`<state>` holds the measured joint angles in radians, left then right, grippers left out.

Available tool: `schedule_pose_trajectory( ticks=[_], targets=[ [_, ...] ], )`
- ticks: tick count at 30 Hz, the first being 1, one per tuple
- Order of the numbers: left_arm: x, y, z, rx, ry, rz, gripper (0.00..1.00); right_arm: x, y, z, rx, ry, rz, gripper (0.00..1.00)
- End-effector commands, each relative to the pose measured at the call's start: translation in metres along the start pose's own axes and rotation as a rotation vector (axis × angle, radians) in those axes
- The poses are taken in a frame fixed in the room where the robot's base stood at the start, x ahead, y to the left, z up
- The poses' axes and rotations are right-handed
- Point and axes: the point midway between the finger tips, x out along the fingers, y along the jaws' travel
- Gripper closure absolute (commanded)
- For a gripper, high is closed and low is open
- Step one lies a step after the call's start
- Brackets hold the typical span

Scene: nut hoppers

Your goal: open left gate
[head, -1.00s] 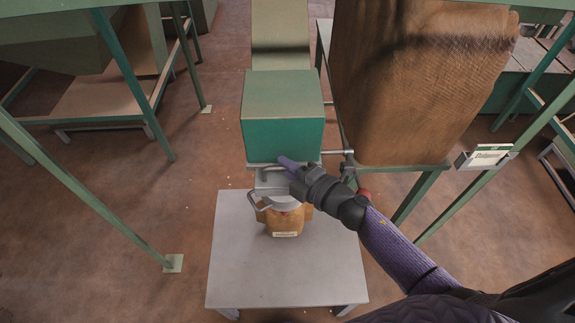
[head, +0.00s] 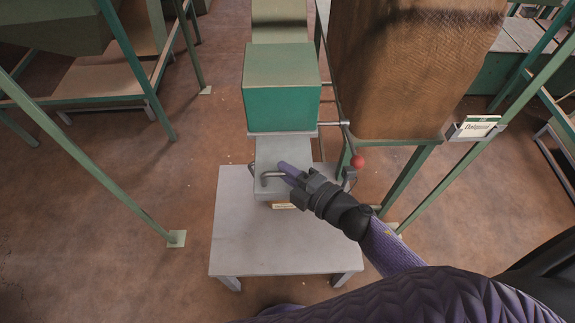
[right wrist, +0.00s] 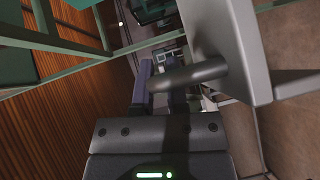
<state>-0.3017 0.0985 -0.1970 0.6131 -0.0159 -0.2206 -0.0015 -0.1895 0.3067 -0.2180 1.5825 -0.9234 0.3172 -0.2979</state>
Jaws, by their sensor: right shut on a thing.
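The gate is a flat grey plate (head: 285,152) at the foot of a green box (head: 283,105), reaching out from under it toward me. Its bar handle (head: 272,177) is near the plate's front end. My right gripper (head: 285,172) is shut on this handle. In the right wrist view, the grey bar (right wrist: 190,76) passes between the purple fingers (right wrist: 160,88) and joins the pale plate (right wrist: 226,45). My left gripper is not in view.
A grey table (head: 265,240) stands below the plate. A label (head: 285,206) shows just under the plate's front; what bears it is mostly hidden. A red-knobbed lever (head: 357,161) and a sign (head: 477,128) are at the right. Green posts (head: 90,165) stand on the left.

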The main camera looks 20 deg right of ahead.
Motion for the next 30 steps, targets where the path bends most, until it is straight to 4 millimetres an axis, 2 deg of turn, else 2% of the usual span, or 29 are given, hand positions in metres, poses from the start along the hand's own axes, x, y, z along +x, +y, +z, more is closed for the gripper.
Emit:
schedule_pose_trajectory(
  ticks=[4, 5, 9, 17, 20, 30],
  targets=[
    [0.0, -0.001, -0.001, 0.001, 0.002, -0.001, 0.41, 0.0, -0.001, 0.0, 0.0, 0.0, -0.003, 1.0],
    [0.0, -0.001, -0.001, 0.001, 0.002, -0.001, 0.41, 0.0, -0.001, 0.0, 0.0, 0.0, -0.003, 0.76],
    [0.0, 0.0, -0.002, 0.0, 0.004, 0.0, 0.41, 0.0, -0.001, 0.0, 0.0, 0.0, -0.002, 0.47],
    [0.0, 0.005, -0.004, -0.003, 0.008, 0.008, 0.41, 0.0, 0.0, 0.0, 0.0, 0.0, 0.0, 0.47],
    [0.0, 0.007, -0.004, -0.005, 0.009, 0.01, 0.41, -0.008, -0.001, 0.0, 0.0, 0.0, -0.002, 0.47],
    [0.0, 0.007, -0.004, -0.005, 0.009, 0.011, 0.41, -0.079, -0.001, 0.0, 0.001, 0.0, -0.004, 0.47]
  ],
)
